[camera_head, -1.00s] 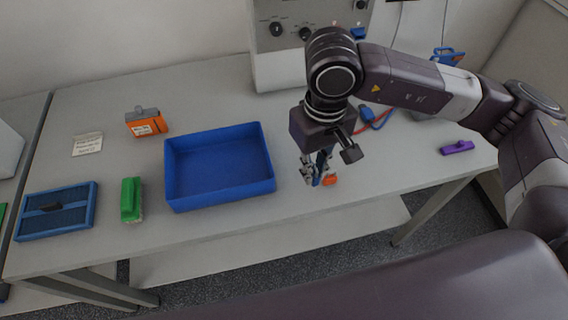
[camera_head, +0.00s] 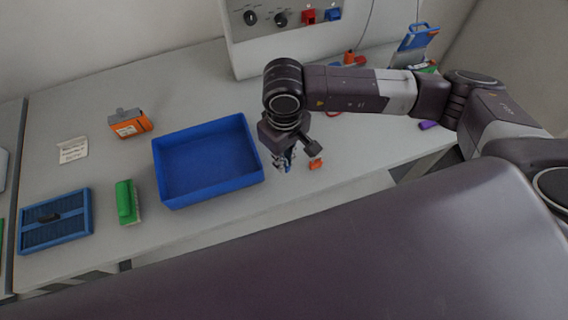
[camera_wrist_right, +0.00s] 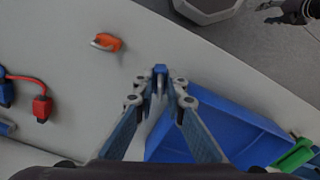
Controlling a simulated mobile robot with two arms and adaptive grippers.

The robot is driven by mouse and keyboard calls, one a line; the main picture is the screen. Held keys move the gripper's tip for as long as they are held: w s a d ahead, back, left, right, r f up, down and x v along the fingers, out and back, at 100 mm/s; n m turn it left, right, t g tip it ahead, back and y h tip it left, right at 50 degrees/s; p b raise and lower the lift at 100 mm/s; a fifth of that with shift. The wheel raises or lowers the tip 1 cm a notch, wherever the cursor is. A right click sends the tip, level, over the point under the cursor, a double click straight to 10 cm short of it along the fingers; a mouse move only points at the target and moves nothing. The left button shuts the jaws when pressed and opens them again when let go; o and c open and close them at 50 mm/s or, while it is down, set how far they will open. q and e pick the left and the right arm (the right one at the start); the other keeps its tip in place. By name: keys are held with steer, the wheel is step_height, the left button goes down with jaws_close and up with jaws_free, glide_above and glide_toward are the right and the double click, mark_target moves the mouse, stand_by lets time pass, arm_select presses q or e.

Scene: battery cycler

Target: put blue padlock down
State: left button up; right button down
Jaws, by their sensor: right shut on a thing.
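The blue padlock (camera_wrist_right: 160,69) is between the fingertips of my right gripper (camera_wrist_right: 160,88) in the right wrist view. Its blue body points away from the gripper. In the head view my right gripper (camera_head: 284,163) points down over the table, just right of the blue tray, and mostly hides the padlock. I cannot tell whether the padlock touches the table. A dark gripper, apparently my left one (camera_wrist_right: 272,12), shows at the wrist view's top right corner, too small to read.
An orange padlock (camera_head: 316,164) lies right of my right gripper. The blue tray (camera_head: 215,194) is empty. A green brush (camera_head: 125,202), a blue framed tray (camera_head: 85,212) and an orange device (camera_head: 130,125) lie to the left. Bare table (camera_head: 225,85) lies behind the blue tray.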

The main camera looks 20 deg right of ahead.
mark_target(284, 176)
steer(key=shift+f, duration=0.65)
step_height(284, 176, down, 3)
steer(key=shift+r+p, duration=0.2)
steer(key=shift+p, duration=0.5)
steer(key=shift+f, duration=0.4)
arm_select(q)
steer(key=shift+s+r, duration=0.3)
steer(key=shift+r, duration=0.5)
arm_select(e)
steer(key=shift+f, duration=0.15)
arm_select(q)
steer(key=shift+f, duration=0.1)
arm_select(e)
steer(key=shift+f, duration=0.1)
steer(key=shift+f, duration=0.1)
steer(key=c, duration=2)
jaws_free()
arm_select(q)
steer(key=shift+f, duration=0.1)
